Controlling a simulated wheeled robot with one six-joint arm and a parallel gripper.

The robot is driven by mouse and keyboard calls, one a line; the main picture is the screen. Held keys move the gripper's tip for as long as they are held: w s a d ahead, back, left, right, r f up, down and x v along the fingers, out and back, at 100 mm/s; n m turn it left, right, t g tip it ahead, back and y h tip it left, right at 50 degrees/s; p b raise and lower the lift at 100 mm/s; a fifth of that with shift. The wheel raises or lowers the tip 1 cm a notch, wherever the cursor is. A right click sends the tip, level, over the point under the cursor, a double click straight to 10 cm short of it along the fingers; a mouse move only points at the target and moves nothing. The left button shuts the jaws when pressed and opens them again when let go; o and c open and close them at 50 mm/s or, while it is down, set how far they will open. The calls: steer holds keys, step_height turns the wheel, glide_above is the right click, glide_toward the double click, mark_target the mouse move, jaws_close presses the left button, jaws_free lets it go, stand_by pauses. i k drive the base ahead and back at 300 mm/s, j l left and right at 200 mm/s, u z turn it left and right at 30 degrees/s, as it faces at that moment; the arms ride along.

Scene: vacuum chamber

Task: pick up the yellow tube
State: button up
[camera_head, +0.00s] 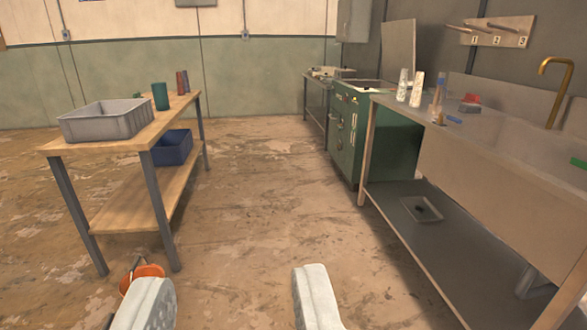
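My gripper (232,290) shows at the bottom of the view, its two pale fingers wide apart with only floor between them. It is open and empty, well short of both the table and the sink counter. I cannot make out a clearly yellow tube. Two pale speckled tubes (416,90) stand upright on the left end of the sink counter. A brownish tube with blue (438,90) stands to their right, with a small orange-yellow piece (440,118) at its foot. Two dark reddish-brown tubes (181,82) stand at the far end of the wooden table.
The wooden table (110,146) at left holds a grey bin (106,120) and a green cup (160,96). A blue bin (172,148) is on its lower shelf. An orange bucket (142,274) is on the floor. The sink counter (470,140) and green cabinet (375,135) line the right. The floor between is clear.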

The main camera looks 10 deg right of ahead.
mark_target(416, 98)
steer(key=i+z, duration=0.3)
steer(key=i, duration=0.55)
steer(key=i+j+z, duration=0.25)
steer(key=i, duration=0.6)
steer(key=i+z, duration=0.2)
steer(key=i, duration=1.6)
steer(key=i+z, duration=0.25)
steer(key=i, duration=0.25)
steer(key=i+j+z, duration=0.25)
steer(key=i, duration=0.2)
